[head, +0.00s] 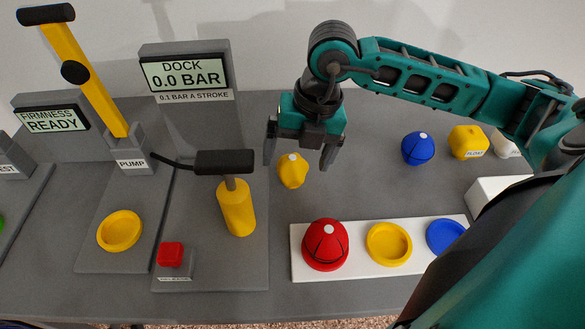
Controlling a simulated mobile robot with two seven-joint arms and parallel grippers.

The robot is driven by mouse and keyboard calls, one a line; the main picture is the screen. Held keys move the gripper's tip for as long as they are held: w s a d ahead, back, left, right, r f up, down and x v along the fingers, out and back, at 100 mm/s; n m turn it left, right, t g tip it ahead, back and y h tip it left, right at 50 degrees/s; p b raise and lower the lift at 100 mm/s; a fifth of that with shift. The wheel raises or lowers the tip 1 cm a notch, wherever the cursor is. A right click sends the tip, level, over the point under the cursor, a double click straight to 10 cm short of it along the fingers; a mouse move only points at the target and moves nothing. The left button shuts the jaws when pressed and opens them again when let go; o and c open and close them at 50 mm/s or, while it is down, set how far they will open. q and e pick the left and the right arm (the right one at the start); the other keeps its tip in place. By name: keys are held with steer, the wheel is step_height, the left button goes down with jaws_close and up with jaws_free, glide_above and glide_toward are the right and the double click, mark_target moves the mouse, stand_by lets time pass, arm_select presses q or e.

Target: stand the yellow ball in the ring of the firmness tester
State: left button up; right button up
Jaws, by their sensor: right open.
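The yellow ball (291,174) sits on the grey bench top and looks dented and uneven, with a pale spot on top. My right gripper (298,163) is open and points down, with its fingers to either side of the ball in the picture; I cannot tell their exact height above it. The display reading FIRMNESS READY (52,120) is at the left. A yellow ring (121,231) lies on the grey plate in front of the PUMP block. A part label ending in EST and a green thing are cut off at the left edge. My left gripper is not in view.
The DOCK display (186,74) reads 0.0 BAR. A yellow hand pump (236,210) with a black handle and a red button (170,255) stand in front. A white tray (345,272) holds a red ball (325,247). A blue ball (418,149) and yellow lump (468,142) lie behind.

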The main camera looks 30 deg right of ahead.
mark_target(297, 158)
steer(key=x, duration=0.3)
steer(key=shift+w+f, duration=0.1)
steer(key=shift+f, duration=0.25)
steer(key=shift+r, duration=0.1)
steer(key=c, duration=1.3)
steer(key=shift+o, duration=0.2)
